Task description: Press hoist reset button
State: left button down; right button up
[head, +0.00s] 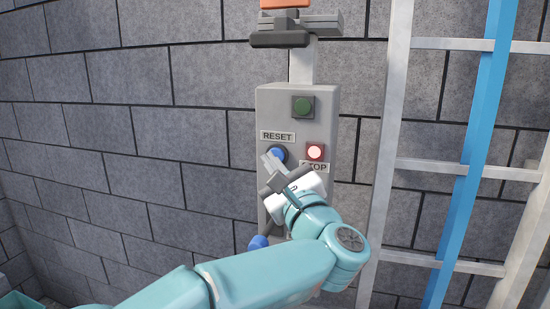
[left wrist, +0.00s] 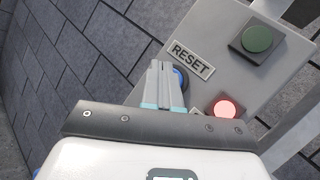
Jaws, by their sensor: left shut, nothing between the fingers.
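The blue reset button (head: 278,153) sits on a grey control box (head: 268,106) on the wall, under a RESET label (head: 277,136). My left gripper (head: 270,160) is shut and empty, with its fingertips in front of the blue button's lower left part. In the left wrist view the shut fingers (left wrist: 160,72) point toward the box and hide part of the blue button (left wrist: 180,79). I cannot tell whether the tips touch it. My right gripper is not in view.
A lit red STOP button (head: 315,152) is right of the blue one, and a green button (head: 302,106) is above. A blue knob (head: 258,242) shows at the box's bottom. The space left of the box is clear.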

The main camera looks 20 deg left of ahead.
pick_arm(q)
jog(key=shift+w+f, duration=0.1)
jog(key=shift+w, duration=0.35)
jog(key=shift+s, duration=0.15)
jog(key=shift+w+b, duration=0.35)
jog(key=shift+w, duration=0.25)
dwell(0.4)
jog(key=s+b, duration=0.1)
jog(key=b, duration=0.1)
jog(key=shift+s+b, duration=0.35)
jog(key=shift+s, duration=0.05)
dwell(0.4)
